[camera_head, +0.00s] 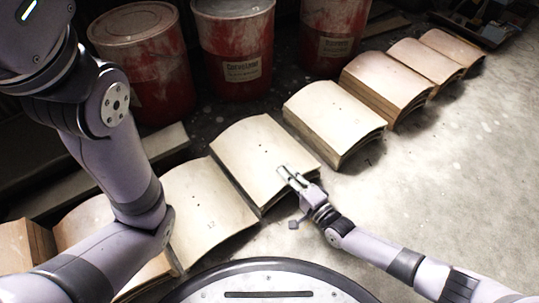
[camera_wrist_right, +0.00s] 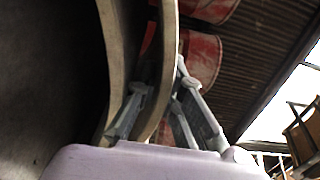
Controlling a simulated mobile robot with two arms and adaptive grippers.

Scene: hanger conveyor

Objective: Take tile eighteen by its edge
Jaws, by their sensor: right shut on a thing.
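A stack of pale curved tiles (camera_head: 250,148) lies in the middle of the row on the floor in the head view. My right gripper (camera_head: 284,173) is at the right edge of its top. In the right wrist view a curved tile (camera_wrist_right: 168,60) passes between the fingers (camera_wrist_right: 165,105), which are shut on its edge. Another curved tile (camera_wrist_right: 117,45) is to the left, outside the fingers. I cannot read a number on the held tile. My left arm crosses the left of the head view, but its gripper is out of the picture.
Other tile stacks stand on both sides: one at the near left (camera_head: 205,215), one farther right (camera_head: 335,115) and browner ones (camera_head: 390,85) beyond. Red drums (camera_head: 235,50) stand behind the row. The pale floor (camera_head: 450,190) to the right is clear.

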